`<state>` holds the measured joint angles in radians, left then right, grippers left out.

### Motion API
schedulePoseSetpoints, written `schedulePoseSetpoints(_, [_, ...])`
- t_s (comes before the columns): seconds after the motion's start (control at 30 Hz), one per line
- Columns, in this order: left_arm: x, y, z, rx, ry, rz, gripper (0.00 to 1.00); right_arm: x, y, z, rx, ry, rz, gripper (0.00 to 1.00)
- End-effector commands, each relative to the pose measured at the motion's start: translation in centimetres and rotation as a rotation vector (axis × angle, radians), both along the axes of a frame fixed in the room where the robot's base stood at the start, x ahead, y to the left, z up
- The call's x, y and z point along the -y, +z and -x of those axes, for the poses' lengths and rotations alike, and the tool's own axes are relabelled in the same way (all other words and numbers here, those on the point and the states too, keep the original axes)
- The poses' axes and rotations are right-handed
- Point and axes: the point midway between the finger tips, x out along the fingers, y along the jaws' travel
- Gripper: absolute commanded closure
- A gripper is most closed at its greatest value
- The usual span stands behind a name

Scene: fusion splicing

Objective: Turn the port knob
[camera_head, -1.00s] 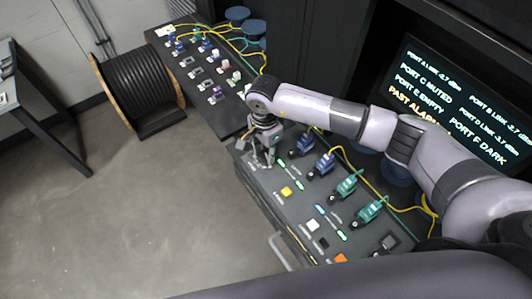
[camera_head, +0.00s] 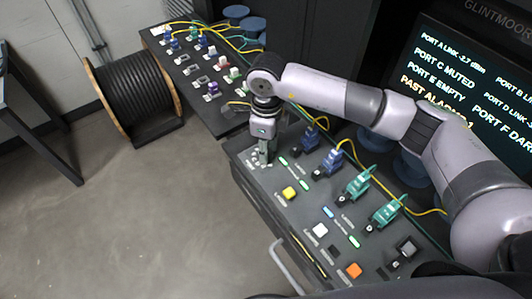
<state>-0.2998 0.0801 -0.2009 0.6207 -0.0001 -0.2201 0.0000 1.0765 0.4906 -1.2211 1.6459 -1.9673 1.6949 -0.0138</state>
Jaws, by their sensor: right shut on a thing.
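The black console (camera_head: 300,225) carries the port controls. My right gripper (camera_head: 263,158) points down at the console's far left corner, beside white dial markings. Its fingers are shut around the port knob there, which they almost wholly hide. I cannot make out the knob's pointer or its setting. My left gripper is not in view. The screen (camera_head: 465,90) at the right reads port A link, port C muted, port E empty and port F dark; some of its text is cut off.
Blue connectors (camera_head: 331,163) and green connectors (camera_head: 357,183) with yellow cables stand right of the gripper. Yellow (camera_head: 289,193), white (camera_head: 320,230) and orange (camera_head: 353,270) buttons sit nearer. A cable spool (camera_head: 136,100) stands on the floor. A second panel (camera_head: 228,118) lies behind.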

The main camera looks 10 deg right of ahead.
Motion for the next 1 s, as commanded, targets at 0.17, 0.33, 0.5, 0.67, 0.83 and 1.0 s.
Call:
schedulePoseSetpoints(0.17, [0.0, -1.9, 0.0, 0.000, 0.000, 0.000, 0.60, 0.1, -0.3, -0.1, 0.005, -0.156, 0.000, 1.00])
schedulePoseSetpoints(0.33, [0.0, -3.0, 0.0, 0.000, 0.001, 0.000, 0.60, 0.1, -0.2, -0.1, 0.003, -0.283, -0.001, 1.00])
schedulePoseSetpoints(0.5, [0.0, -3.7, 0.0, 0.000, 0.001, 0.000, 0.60, 0.1, -0.1, -0.1, 0.004, -0.379, -0.001, 1.00])
schedulePoseSetpoints(0.67, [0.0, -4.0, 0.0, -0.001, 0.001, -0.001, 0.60, 0.0, 0.0, -0.1, 0.003, -0.436, -0.002, 1.00])
schedulePoseSetpoints(0.83, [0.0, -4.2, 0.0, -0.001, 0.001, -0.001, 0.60, 0.0, 0.1, -0.1, 0.004, -0.466, -0.002, 1.00])
schedulePoseSetpoints(1.0, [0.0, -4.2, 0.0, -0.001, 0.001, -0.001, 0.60, 0.0, 0.1, -0.1, 0.003, -0.473, -0.002, 1.00])
